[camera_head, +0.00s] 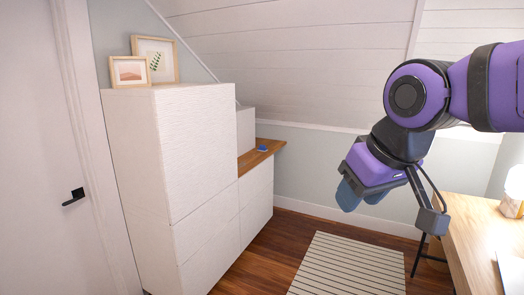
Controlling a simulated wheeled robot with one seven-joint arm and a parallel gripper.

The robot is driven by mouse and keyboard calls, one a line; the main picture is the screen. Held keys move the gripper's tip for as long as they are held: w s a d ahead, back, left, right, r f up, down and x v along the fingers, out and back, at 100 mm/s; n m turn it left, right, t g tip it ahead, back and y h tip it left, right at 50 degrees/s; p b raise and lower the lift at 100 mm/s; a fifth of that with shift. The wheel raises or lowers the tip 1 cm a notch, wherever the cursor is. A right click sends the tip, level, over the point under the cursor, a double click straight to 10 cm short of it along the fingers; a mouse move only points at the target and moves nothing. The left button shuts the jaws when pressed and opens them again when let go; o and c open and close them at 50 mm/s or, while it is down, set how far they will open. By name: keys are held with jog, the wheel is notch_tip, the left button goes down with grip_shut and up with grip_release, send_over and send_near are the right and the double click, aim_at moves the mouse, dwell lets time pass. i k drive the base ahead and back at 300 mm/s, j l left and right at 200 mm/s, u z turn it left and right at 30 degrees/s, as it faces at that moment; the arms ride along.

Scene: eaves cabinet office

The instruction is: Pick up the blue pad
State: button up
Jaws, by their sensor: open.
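A small blue pad (262,149) lies on the wooden top (250,160) of the low white cabinet, near the middle of the head view. It looks small and flat from here. My gripper (350,194) hangs in the air to the right of the pad, pointing down and to the left. Its fingers are open and hold nothing visible. The gripper is well apart from the pad and appears nearer to the camera.
A tall white cabinet (165,150) with two framed pictures (153,60) on top stands left of the pad. A sloped panelled ceiling (290,60) comes down behind. A wooden desk (468,232) with a lamp (514,190) is at right. A striped rug (350,266) lies on the floor.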

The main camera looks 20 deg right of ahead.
aim_at(262, 147)
jog(key=i, duration=0.55)
jog(key=i+l+z, duration=0.1)
jog(key=i+z, duration=0.3)
jog(key=i+j+z, duration=0.1)
jog(key=i+z, duration=0.35)
jog(key=i, duration=0.15)
jog(key=i+j+z, duration=0.2)
jog(key=i+z, duration=0.2)
jog(key=i+l, duration=0.1)
jog(key=i, duration=0.5)
jog(key=i+l, duration=0.15)
jog(key=i, duration=0.45)
jog(key=i+l+u, duration=0.1)
jog(key=i+u, duration=0.15)
jog(key=u, duration=0.15)
jog(key=i+l+u, duration=0.15)
jog(key=u, duration=0.3)
jog(key=i+l+u, duration=0.4)
jog(key=l+u, duration=0.2)
jog(key=u, duration=0.2)
jog(key=k+j+u, duration=0.1)
jog(key=j, duration=0.15)
jog(key=i+l, duration=0.45)
jog(key=i+l+u, duration=0.1)
jog(key=l, duration=0.15)
jog(key=l+u, duration=0.1)
jog(key=l, duration=0.15)
jog(key=i, duration=0.05)
